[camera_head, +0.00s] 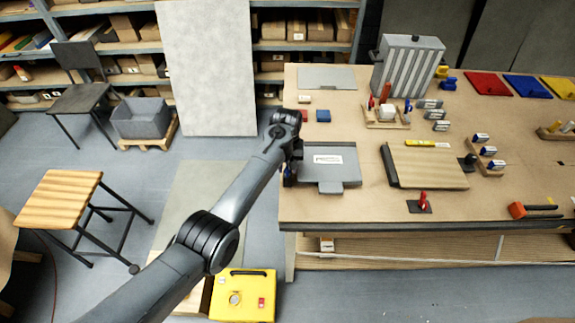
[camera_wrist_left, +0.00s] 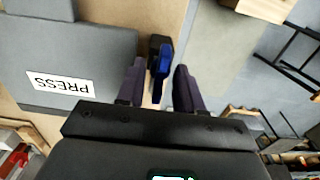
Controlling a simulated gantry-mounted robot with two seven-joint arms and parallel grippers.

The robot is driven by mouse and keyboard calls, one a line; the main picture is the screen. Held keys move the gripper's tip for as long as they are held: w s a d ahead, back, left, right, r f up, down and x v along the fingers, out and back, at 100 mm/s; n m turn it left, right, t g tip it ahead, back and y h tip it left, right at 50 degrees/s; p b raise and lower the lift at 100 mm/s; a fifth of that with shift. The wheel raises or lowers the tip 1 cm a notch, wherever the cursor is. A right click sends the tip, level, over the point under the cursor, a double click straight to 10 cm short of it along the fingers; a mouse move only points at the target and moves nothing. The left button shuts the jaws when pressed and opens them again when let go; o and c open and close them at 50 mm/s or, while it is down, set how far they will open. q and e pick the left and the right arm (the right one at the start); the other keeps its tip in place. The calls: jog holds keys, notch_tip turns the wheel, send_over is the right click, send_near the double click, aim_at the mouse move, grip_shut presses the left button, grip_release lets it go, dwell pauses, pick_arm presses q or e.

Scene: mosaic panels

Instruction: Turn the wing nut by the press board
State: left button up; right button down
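The grey press board (camera_head: 325,166) with a white label lies at the left edge of the workbench. In the left wrist view the board (camera_wrist_left: 95,50) shows its PRESS label upside down. The blue wing nut (camera_wrist_left: 161,62) stands on a dark mount beside the board, at the bench edge. My left gripper (camera_head: 290,172) is over that edge, pointing down. In the left wrist view its two dark fingers (camera_wrist_left: 160,72) are apart, one on each side of the wing nut, with a narrow gap showing. In the head view the gripper largely hides the nut. My right gripper is not in view.
A red block (camera_head: 303,115) and a blue block (camera_head: 323,116) lie behind the board. A wooden panel (camera_head: 428,166) and a red-handled clamp (camera_head: 422,202) are to the right. A yellow case (camera_head: 243,296) and a wooden stool (camera_head: 58,199) stand off the bench, with open floor between.

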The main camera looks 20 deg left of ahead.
pick_arm(q)
grip_shut()
jog(key=m+p, duration=0.2)
jog(key=m, duration=0.1)
jog(key=shift+r, duration=0.15)
jog(key=m+p, duration=0.1)
jog(key=m, duration=0.2)
jog(key=shift+m+p, duration=0.3)
jog(key=shift+m, duration=0.1)
jog(key=m, duration=0.4)
jog(key=shift+m, duration=0.3)
jog(key=m, duration=0.3)
jog(key=shift+m, duration=0.3)
jog(key=shift+m+b, duration=0.5)
jog(key=shift+m, duration=1)
